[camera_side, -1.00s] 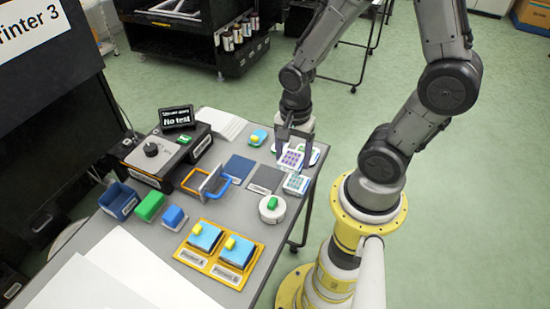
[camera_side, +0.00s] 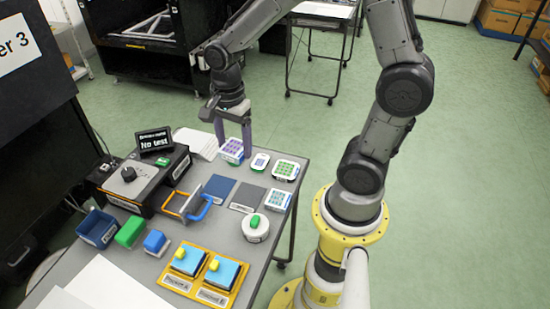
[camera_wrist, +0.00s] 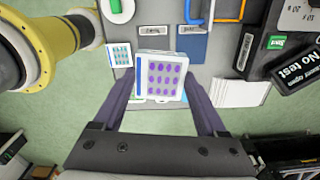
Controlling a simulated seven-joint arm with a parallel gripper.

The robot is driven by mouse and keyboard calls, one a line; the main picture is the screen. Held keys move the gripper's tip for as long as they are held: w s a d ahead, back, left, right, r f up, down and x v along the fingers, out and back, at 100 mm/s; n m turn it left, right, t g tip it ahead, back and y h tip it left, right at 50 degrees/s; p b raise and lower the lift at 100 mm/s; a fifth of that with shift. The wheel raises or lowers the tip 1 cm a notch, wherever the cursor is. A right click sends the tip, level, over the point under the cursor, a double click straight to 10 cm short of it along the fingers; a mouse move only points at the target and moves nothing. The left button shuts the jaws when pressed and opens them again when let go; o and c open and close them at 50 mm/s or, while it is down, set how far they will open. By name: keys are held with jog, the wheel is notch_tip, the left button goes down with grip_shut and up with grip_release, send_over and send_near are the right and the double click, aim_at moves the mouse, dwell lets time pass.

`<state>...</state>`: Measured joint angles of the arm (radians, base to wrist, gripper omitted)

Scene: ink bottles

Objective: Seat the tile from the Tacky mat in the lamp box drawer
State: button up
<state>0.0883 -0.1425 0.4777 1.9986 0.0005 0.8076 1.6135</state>
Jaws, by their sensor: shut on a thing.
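My gripper (camera_side: 233,152) is shut on a white tile (camera_side: 231,150) with purple dots and a blue edge stripe, near the back edge of the table. In the wrist view the tile (camera_wrist: 162,80) sits between my two fingers (camera_wrist: 160,88); its height above the table is unclear. A dark blue mat (camera_side: 219,188) and a grey mat (camera_side: 247,196) lie bare in front; their labels are too small to read. The dark box (camera_side: 130,184) with a knob stands at left. Orange and blue handle-like bars (camera_side: 184,205) are at its front; whether they belong to a drawer is unclear.
A teal-dotted tile (camera_side: 279,201), a green-dotted tile (camera_side: 286,170) and a small white piece (camera_side: 260,162) lie at right. A round white pot (camera_side: 255,229) with a green top and a yellow tray (camera_side: 203,272) stand in front. A "No test" screen (camera_side: 154,140) stands behind the box.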

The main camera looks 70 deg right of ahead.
jog(key=w+a+f, duration=0.2)
jog(key=w, duration=0.4)
jog(key=w+a+f, duration=0.1)
jog(key=w+a, duration=0.1)
jog(key=w, duration=0.4)
jog(key=n, duration=0.2)
send_near(180, 205)
jog(key=shift+w, duration=0.15)
jog(key=shift+f, duration=2.4)
jog(key=shift+f, duration=0.75)
jog(key=o, duration=1.4)
jog(key=shift+o, duration=0.2)
jog(key=shift+s+f, duration=0.1)
jog(key=shift+s, duration=0.1)
